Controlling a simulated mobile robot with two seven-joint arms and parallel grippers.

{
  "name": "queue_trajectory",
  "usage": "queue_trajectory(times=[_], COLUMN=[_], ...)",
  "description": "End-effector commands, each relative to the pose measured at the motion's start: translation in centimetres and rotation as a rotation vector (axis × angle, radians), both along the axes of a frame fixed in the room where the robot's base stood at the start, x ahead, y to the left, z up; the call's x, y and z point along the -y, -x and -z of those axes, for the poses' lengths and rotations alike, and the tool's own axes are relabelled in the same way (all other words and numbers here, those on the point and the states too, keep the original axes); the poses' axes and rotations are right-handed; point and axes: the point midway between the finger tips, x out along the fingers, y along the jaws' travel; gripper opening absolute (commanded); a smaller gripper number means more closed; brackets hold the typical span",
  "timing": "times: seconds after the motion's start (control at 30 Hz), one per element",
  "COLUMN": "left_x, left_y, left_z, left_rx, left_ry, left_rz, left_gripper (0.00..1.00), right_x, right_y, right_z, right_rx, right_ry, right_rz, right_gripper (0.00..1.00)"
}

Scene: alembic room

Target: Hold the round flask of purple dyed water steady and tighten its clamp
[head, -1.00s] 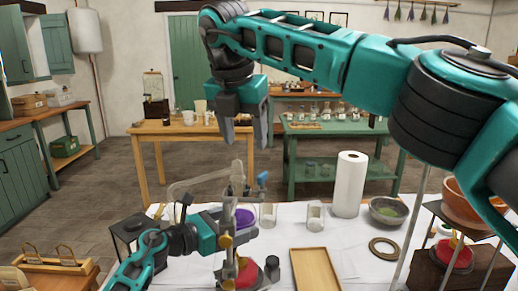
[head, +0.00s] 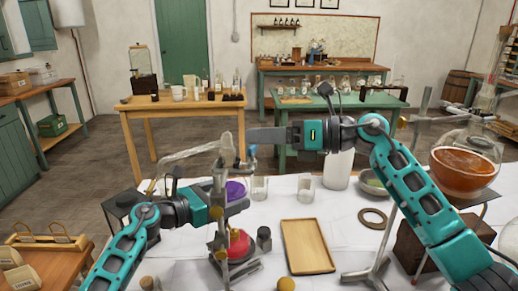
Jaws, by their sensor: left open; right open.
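The round flask of purple dyed water (head: 235,190) sits on the stand at the centre of the white table, partly hidden by the stand's metal parts and my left gripper. A blue clamp knob (head: 252,151) shows above it, right of the upright. My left gripper (head: 236,209) is open, with its fingers at the flask's lower front; I cannot tell whether they touch it. My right gripper (head: 256,137) is open and level, pointing left, with its fingertips just above and beside the blue knob.
A burner with a red base (head: 238,245) stands below the flask. A wooden tray (head: 307,247), clear glass beakers (head: 306,187) and a brass-coloured ring (head: 373,219) lie to the right. A large flask of orange liquid (head: 464,170) stands at far right. Glass tubing (head: 187,155) runs left from the stand.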

Motion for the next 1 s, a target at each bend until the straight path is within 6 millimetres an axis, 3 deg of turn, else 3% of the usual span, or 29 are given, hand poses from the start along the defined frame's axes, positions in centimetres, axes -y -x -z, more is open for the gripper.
queue_trajectory(times=[0.03,0.2,0.47,0.67,1.0], left_x=[0.0,0.0,0.0,0.0,0.0], left_y=[0.0,0.0,0.0,0.0,0.0], left_z=[0.0,0.0,0.0,0.0,0.0], left_rx=[0.0,0.0,0.0,0.0,0.0], left_ry=[0.0,0.0,0.0,0.0,0.0], left_rz=[0.0,0.0,0.0,0.0,0.0], left_gripper=[1.0,1.0,1.0,1.0,1.0], right_x=[2.0,6.3,9.2,7.9,2.0], right_y=[0.1,0.6,1.4,0.5,-2.8], right_z=[0.7,2.7,4.7,4.8,4.8], right_rx=[0.064,0.265,0.411,0.425,0.423], right_ry=[-0.018,-0.003,0.055,0.06,0.059], right_rz=[0.04,0.141,0.211,0.215,0.213], right_gripper=[0.64,0.64,0.64,0.64,0.64])
